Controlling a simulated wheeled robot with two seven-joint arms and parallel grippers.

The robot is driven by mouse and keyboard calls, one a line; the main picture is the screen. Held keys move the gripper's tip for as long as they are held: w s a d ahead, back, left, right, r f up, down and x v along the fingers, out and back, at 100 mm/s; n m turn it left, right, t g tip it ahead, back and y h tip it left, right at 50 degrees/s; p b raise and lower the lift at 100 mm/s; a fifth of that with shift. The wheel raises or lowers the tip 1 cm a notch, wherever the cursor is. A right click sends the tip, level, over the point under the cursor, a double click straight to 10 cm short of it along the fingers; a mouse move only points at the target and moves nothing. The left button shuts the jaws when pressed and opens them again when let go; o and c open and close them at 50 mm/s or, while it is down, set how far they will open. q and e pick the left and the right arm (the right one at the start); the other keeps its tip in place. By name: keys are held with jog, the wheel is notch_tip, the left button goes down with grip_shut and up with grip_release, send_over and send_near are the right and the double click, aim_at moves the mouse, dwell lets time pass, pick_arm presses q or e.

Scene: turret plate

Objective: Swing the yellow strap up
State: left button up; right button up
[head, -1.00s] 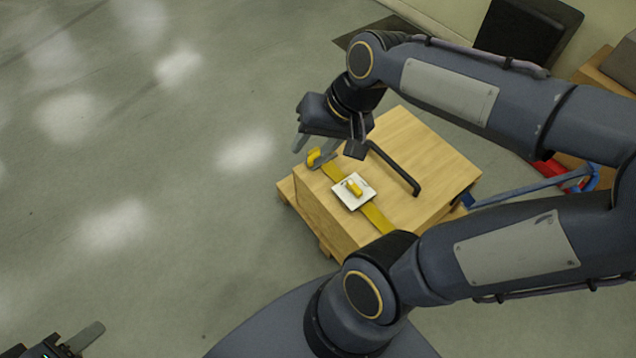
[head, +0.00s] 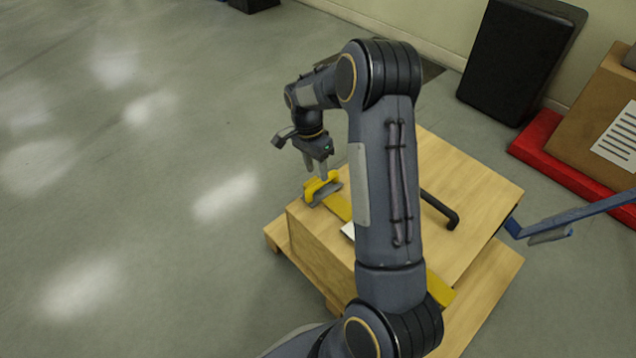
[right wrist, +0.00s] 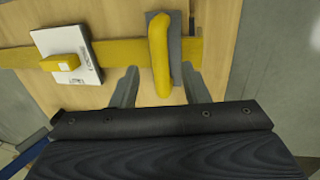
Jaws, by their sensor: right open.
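The flat yellow strap (head: 339,207) lies across the top of a wooden crate (head: 480,185). It also shows in the right wrist view (right wrist: 110,50). A raised yellow bar (head: 316,190) on a grey plate sits at its far left end, near the crate edge. A white square plate (right wrist: 88,68) with a yellow knob (right wrist: 62,62) sits on the strap; my right arm hides most of it in the head view. My right gripper (head: 316,170) is open just above the bar. In the right wrist view its fingers (right wrist: 159,78) stand either side of the bar (right wrist: 160,50), apparently not gripping it.
A black handle (head: 440,208) stands on the crate top, right of my arm. A blue bar (head: 570,215) reaches in from the right. A black panel (head: 518,60) and a red base (head: 550,150) stand near the wall. The floor at left is clear.

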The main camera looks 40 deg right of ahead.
aim_at(318, 181)
jog(key=shift+s+f+b, duration=0.2)
jog(key=shift+f+b, duration=0.1)
jog(key=shift+f, duration=0.65)
jog(key=shift+s+f+b, duration=0.15)
jog(key=shift+f+b, duration=0.1)
jog(key=shift+f, duration=0.65)
grip_shut()
